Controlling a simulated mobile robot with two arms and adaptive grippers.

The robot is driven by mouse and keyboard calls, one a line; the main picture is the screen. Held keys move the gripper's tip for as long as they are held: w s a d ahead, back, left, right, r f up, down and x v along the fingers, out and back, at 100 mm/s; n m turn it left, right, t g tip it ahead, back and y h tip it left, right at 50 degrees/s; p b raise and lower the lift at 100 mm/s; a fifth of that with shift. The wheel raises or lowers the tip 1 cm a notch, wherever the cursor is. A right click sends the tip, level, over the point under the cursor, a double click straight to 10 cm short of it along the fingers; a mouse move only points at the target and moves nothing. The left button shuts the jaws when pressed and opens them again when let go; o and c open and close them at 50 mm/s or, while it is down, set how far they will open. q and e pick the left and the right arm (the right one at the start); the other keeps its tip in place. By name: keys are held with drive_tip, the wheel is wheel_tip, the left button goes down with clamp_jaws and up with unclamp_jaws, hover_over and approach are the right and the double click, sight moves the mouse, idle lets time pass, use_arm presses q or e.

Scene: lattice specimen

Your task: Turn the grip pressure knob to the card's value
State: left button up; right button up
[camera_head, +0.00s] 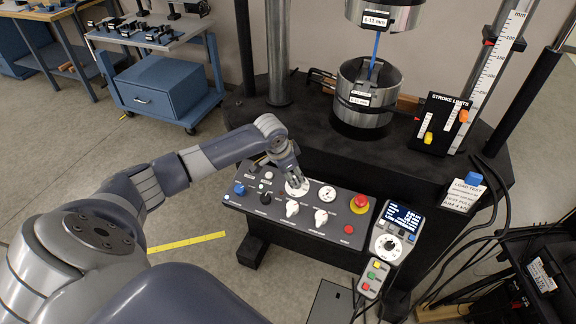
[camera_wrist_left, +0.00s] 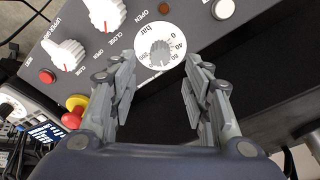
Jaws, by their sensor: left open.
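The grip pressure knob (camera_wrist_left: 160,50) is a grey ribbed knob on a white round dial marked "bar", with numbers around it. In the head view its dial (camera_head: 297,188) is partly covered by my left gripper (camera_head: 291,176). In the left wrist view my left gripper (camera_wrist_left: 159,62) is open, one finger either side below the knob, with nothing between them. I cannot tell whether the fingers touch the dial. The exact knob setting is too small to read. The white card (camera_head: 462,195) headed "LOAD TEST" stands at the right; its smaller lines are not clearly legible.
The sloped panel (camera_head: 255,207) also holds two white knobs (camera_wrist_left: 105,12) (camera_wrist_left: 67,54), a gauge (camera_head: 327,193) and a red emergency button (camera_head: 360,203). A pendant (camera_head: 392,232) with a screen is at its right. The test machine's column and specimen grips (camera_head: 365,95) stand behind.

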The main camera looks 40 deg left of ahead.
use_arm(q)
drive_tip(key=v, duration=0.5)
drive_tip(key=shift+r, duration=0.1)
idle(0.5)
